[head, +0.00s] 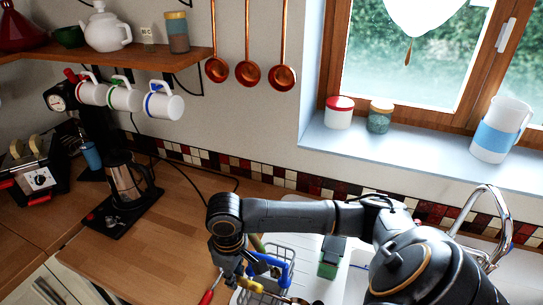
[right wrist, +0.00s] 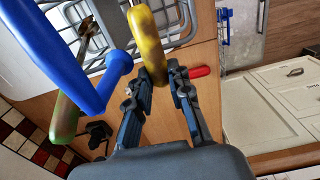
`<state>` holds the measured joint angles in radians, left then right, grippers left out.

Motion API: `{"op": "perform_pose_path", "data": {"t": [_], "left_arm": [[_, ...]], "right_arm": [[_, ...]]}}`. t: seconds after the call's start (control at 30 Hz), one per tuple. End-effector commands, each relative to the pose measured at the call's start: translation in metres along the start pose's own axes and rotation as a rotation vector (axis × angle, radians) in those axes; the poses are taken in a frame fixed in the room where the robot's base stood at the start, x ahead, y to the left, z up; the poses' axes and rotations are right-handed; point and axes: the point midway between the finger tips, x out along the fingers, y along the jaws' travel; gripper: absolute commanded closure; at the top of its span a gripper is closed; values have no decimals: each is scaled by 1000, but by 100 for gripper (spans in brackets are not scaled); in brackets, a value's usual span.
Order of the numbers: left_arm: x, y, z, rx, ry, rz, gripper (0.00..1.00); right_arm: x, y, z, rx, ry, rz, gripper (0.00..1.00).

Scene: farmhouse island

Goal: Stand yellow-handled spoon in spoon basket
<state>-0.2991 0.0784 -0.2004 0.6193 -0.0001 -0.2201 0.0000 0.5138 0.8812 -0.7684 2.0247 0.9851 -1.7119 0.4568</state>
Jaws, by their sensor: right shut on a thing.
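The yellow-handled spoon shows its yellow handle (right wrist: 148,40) in the right wrist view, with the handle's end at my right fingertips (right wrist: 167,78). In the head view the yellow handle (head: 250,286) is just below my right gripper (head: 236,274), which is shut on it. The spoon's other end is cut off or hidden in the wrist view. The wire spoon basket (head: 272,249) is beside the gripper, partly hidden by my arm and cut off by the bottom edge. Its wires also show in the right wrist view (right wrist: 112,28). My left gripper is out of view.
A thick blue bar (head: 282,264) is close beside the gripper at the basket. A green handle (right wrist: 66,118) rises near it. A red handle (head: 207,297) lies at left. A green-and-black sponge (head: 330,262) is right of the basket.

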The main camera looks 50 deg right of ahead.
Motion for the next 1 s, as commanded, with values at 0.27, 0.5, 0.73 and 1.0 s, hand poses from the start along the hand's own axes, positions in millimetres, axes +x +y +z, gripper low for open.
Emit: {"op": "perform_pose_path", "data": {"t": [0.27, 0.5, 0.73, 1.0], "left_arm": [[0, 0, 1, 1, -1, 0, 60], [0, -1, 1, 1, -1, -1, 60], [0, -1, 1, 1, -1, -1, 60], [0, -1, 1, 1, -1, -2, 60]], "right_arm": [[-11, 0, -1, 0, 2, 1, 100], [-25, 0, 0, 0, 1, 1, 100], [-39, 0, -1, 0, 2, 0, 100], [-50, 0, 0, -1, 0, 0, 100]]}}
